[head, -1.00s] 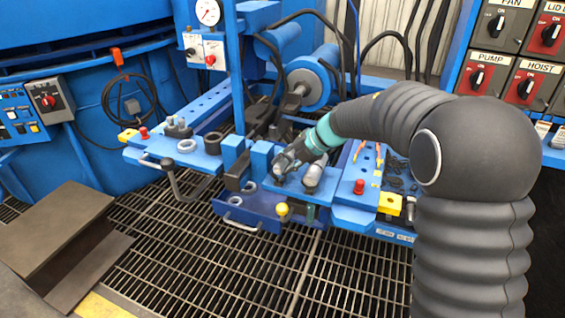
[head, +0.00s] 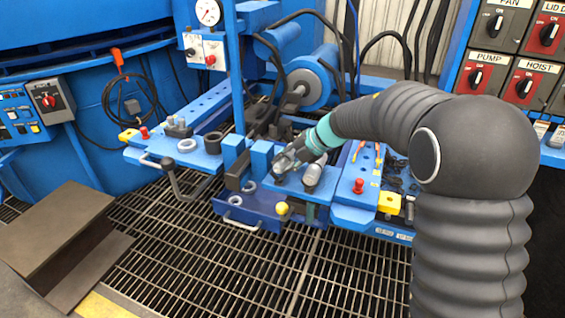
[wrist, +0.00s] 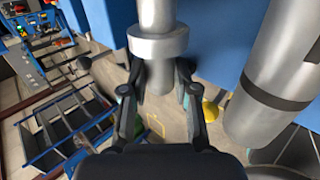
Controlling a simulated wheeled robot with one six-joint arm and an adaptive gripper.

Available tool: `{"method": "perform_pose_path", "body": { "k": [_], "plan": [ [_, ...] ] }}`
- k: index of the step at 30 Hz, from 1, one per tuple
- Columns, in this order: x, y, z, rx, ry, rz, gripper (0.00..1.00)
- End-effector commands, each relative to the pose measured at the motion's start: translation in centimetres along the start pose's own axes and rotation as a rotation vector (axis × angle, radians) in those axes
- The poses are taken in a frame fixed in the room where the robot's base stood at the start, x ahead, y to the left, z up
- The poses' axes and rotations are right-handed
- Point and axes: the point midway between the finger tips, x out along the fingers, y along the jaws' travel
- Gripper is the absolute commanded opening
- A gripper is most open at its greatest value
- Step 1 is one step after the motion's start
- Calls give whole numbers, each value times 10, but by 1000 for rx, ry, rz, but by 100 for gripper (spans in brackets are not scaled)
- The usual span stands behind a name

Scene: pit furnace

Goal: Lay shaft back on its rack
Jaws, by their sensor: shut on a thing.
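A bright grey metal shaft with a wider collar (wrist: 158,45) stands between my fingers in the wrist view. My gripper (wrist: 160,90) is shut on it just below the collar. In the head view my gripper (head: 284,163) is low over the blue bench, beside upright blue blocks (head: 262,158); the fingers and wrist mostly hide the shaft there. I cannot tell which blue part is the rack, nor whether the shaft touches a support.
A thick grey cylinder with a dark band (wrist: 272,85) stands close to the right of my gripper; it shows in the head view (head: 313,176) too. A yellow knob (head: 282,208) is below. A red knob (head: 359,186) and yellow block (head: 389,202) lie right. Floor grating in front is clear.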

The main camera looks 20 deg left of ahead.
Motion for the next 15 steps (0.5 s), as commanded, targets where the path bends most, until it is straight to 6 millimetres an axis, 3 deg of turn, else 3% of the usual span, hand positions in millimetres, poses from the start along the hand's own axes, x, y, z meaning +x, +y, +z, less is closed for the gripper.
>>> {"method": "perform_pose_path", "body": {
  "k": [1, 5, 6, 9, 15],
  "plan": [
    [8, -17, 0, 8, 8, -23, 0],
    [8, -17, 0, 8, 7, -23, 0],
    [8, -17, 0, 8, 7, -23, 34],
    [8, -16, -1, 8, 8, -22, 58],
    [9, -12, -3, 3, 12, -20, 58]
  ]
}}
